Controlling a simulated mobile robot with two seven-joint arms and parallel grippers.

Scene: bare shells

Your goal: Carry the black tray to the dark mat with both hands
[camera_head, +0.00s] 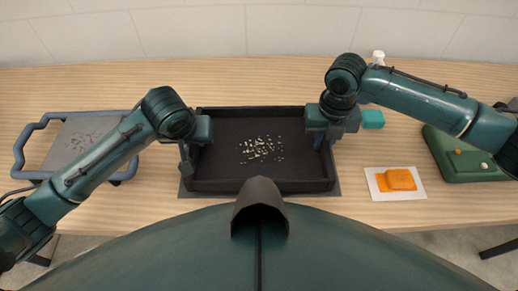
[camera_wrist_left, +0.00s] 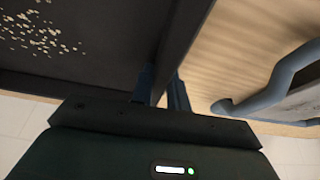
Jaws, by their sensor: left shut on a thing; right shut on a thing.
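The black tray (camera_head: 215,187) is in the middle of the table in the head view, with many small pale bits on its floor. Its wall also shows in the left wrist view (camera_wrist_left: 185,30). The dark mat (camera_head: 184,190) shows as a thin edge around the tray's near corners; the tray hides the rest. I cannot tell whether the tray touches the mat or hangs just above it. My left gripper (camera_head: 187,158) is shut on the tray's left wall, its fingers either side of it in the wrist view (camera_wrist_left: 160,90). My right gripper (camera_head: 320,140) is shut on the right wall.
A blue-handled grey tray (camera_head: 60,150) lies at left under my left arm. At right are a teal block (camera_head: 373,119), a white bottle (camera_head: 378,57), an orange block (camera_head: 400,179) on a white sheet (camera_head: 420,192) and a green case (camera_head: 440,150). Bare wood lies behind the black tray.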

